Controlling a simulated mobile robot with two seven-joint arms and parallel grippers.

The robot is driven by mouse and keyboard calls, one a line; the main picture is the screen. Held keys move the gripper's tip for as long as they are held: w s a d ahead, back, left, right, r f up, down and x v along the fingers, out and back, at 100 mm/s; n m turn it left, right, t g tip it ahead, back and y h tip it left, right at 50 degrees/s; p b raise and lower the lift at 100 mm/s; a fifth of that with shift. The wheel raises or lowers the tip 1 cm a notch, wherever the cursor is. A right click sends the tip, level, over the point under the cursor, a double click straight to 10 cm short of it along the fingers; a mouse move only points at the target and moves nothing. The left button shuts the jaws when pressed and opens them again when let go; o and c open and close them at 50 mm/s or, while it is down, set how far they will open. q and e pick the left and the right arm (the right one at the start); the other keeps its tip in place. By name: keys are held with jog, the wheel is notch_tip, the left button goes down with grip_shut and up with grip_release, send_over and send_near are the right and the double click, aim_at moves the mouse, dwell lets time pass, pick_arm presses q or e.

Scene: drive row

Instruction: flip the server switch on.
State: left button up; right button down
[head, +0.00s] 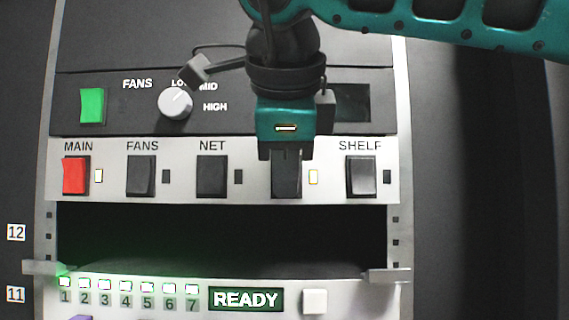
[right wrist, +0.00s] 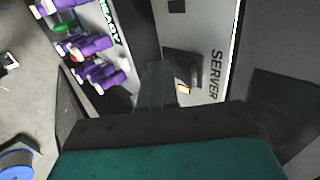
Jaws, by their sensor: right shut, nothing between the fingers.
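The server switch (right wrist: 184,68) is a dark rocker beside the SERVER label (right wrist: 216,74) in the right wrist view. A small lit indicator (head: 313,177) shows to its right in the head view. My right gripper (head: 286,168) is shut and empty, pointing at the panel right in front of this switch. It covers the label and most of the switch in the head view. The shut fingers (right wrist: 157,84) also show in the right wrist view, close beside the switch; I cannot tell if they touch it. My left gripper is out of view.
On the same strip are the red MAIN switch (head: 75,175) with a lit indicator, and dark FANS (head: 141,176), NET (head: 211,176) and SHELF (head: 361,177) switches with dark indicators. Above are a green switch (head: 92,106) and a white knob (head: 175,104). Below is a READY display (head: 246,299).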

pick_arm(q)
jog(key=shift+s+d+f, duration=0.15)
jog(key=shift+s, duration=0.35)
pick_arm(e)
jog(key=shift+s+r, duration=0.35)
jog(key=shift+r, duration=0.55)
